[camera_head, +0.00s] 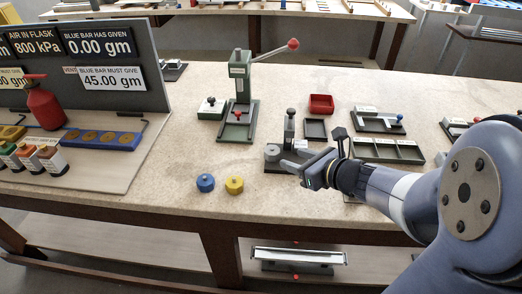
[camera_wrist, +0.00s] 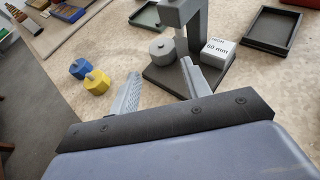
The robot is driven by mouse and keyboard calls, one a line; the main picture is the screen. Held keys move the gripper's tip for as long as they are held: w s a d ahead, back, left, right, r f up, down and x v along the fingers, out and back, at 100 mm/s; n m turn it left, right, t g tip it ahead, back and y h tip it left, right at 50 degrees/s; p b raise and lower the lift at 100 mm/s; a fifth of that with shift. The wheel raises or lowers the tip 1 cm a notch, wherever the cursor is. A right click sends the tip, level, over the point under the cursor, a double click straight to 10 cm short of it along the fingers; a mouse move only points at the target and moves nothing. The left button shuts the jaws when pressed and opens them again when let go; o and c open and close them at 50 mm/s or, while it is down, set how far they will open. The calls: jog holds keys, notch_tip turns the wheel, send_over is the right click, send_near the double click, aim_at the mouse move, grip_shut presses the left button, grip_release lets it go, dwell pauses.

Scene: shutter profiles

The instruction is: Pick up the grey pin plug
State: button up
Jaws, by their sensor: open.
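The grey pin plug (camera_wrist: 161,51), a short faceted disc with a small knob on top, sits on the dark base of a grey stand in the wrist view. It also shows in the head view (camera_head: 272,152), at the left of that base. My gripper (camera_wrist: 160,72) is open and empty, its two fingers pointing towards the plug from the near side. In the head view my gripper (camera_head: 292,160) is close to the plug's right. I cannot tell whether a finger touches it.
The stand's post (camera_wrist: 187,22) rises beside the plug, with a white-topped block marked 60 mm (camera_wrist: 220,50) to its right. A blue plug (camera_head: 205,182) and a yellow plug (camera_head: 234,185) stand left on the bench. A green press (camera_head: 239,95) stands behind.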

aim_at(272, 149)
jog(key=x, duration=1)
jog(key=shift+w+a+b, duration=0.2)
jog(key=shift+w+b, duration=0.1)
jog(key=shift+w, duration=0.1)
jog(key=c, duration=0.7)
jog(key=shift+c, duration=0.2)
jog(key=shift+d+r, duration=0.1)
jog(key=shift+r, duration=0.2)
jog(key=shift+s, duration=0.1)
